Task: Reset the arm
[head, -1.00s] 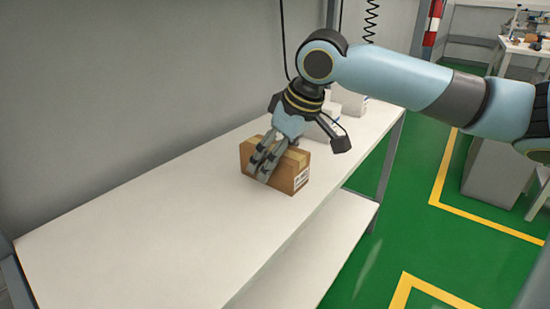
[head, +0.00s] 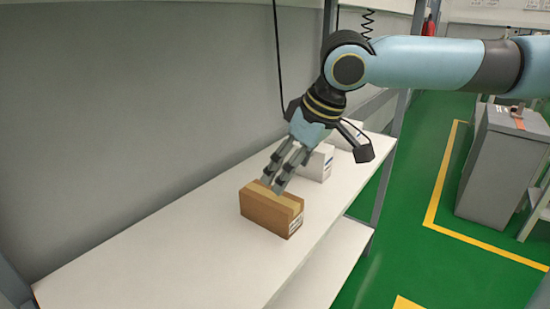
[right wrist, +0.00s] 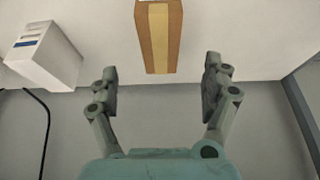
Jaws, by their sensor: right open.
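My right gripper (head: 278,186) is above the brown cardboard box in the head view, its fingers pointing down and to the left. The right wrist view shows both fingers (right wrist: 160,85) spread apart with nothing between them. The cardboard box (head: 270,212) stands on the white shelf top (head: 150,265). In the right wrist view the box (right wrist: 160,38) lies beyond the fingertips, apart from them. My left gripper does not show in any view.
White boxes (head: 318,163) stand on the shelf behind the gripper; one also shows in the right wrist view (right wrist: 45,55). A grey upright post (head: 388,155) is at the shelf's right end. A grey cabinet (head: 500,165) stands on the green floor. The shelf's near left part is clear.

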